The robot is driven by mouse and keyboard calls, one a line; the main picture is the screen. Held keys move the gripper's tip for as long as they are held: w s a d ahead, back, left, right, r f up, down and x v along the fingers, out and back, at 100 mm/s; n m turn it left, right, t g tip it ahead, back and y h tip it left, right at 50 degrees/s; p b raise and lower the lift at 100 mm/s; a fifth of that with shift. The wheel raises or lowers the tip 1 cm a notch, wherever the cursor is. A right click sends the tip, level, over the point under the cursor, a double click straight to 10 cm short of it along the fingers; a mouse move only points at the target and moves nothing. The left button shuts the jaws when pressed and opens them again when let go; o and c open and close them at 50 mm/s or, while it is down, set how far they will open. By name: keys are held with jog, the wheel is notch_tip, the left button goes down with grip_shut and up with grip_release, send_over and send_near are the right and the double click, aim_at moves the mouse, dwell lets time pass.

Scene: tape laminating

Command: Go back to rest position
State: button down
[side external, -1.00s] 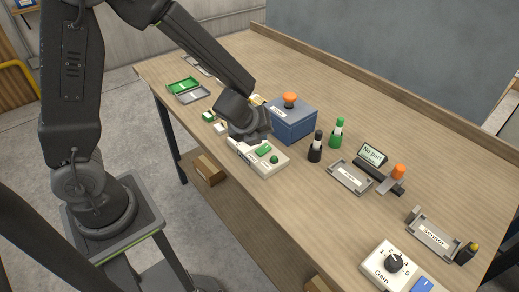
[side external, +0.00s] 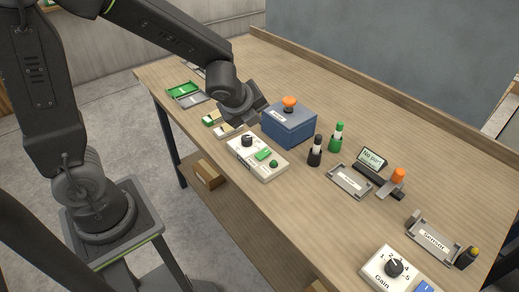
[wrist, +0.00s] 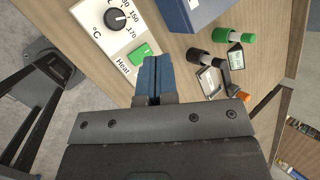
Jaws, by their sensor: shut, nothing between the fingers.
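My gripper (wrist: 153,77) shows in the wrist view with its blue fingers together and nothing between them. In the side external view my arm's end is above the table, left of the blue box, and the fingertips are hard to make out there. The white heat control box (side external: 257,157) sits below and in front of it, with a black dial (side external: 247,141) and a green switch. In the wrist view the heat box (wrist: 115,30) is at the upper left, with the green switch (wrist: 144,53) just left of the fingers.
The blue box (side external: 290,127) with an orange knob stands close to the right of my gripper. A green tray (side external: 183,90) is at the far left.

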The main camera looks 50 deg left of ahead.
jog(key=s+d+r+n+h, duration=0.1)
jog(key=s+r+n, duration=0.4)
jog(key=s+n, duration=0.4)
jog(key=s+d+r+n+g+h, duration=0.1)
jog(key=s+r+n, duration=0.4)
jog(key=s+n, duration=0.4)
jog(key=n, duration=0.3)
jog(key=shift+d+r, duration=0.35)
jog(key=shift+r, duration=0.05)
